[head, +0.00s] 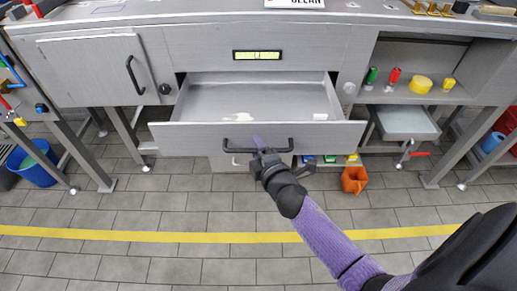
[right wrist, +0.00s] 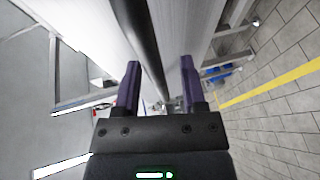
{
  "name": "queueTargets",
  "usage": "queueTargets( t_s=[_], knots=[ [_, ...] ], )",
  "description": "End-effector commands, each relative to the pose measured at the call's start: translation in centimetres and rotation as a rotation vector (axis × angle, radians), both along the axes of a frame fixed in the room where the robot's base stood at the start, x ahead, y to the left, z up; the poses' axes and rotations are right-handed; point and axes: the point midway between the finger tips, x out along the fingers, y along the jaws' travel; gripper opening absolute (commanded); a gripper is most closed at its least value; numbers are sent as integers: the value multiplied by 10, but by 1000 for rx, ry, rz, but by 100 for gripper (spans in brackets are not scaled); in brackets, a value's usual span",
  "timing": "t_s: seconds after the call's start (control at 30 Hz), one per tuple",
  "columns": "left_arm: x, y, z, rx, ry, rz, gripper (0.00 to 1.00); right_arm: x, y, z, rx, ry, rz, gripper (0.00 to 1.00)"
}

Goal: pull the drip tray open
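The drip tray (head: 200,135), a wide grey drawer in the middle of the workbench, stands pulled out, so its inside shows. A pale patch (head: 238,117) and a small white block (head: 320,116) lie in it. Its front carries a black bar handle (head: 285,149). My right gripper (head: 258,146) is at the handle's middle. In the right wrist view the dark handle bar (right wrist: 148,45) runs between the two purple fingers of my right gripper (right wrist: 158,80). The fingers are apart, with gaps visible beside the bar. My left gripper is not in view.
A closed cabinet door (head: 85,70) is at left. At right, a shelf holds a yellow cylinder (head: 418,84) and other items above a smaller grey tray (head: 405,123). An orange container (head: 354,179) stands below the bench. The tiled floor in front, with a yellow line (head: 130,235), is clear.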

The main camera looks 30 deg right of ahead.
Motion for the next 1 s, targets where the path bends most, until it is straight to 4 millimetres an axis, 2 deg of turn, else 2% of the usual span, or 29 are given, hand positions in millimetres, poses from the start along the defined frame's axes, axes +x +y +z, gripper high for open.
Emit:
queueTargets(
  t_s=[0.27, 0.37, 0.6, 0.7, 0.8, 1.0],
  knots=[
    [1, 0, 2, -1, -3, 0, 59, -4, 1, 2, 1, -1, 1, 52],
    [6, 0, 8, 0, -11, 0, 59, -18, 3, 6, 3, -1, 0, 52],
    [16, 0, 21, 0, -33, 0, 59, -74, 11, 17, 3, 1, -1, 52],
    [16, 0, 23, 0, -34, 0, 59, -89, 14, 18, 3, 1, -1, 52],
    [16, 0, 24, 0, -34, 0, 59, -96, 15, 19, 0, 0, 0, 52],
    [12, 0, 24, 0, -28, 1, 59, -97, 15, 18, 0, -1, 0, 52]
  ],
)
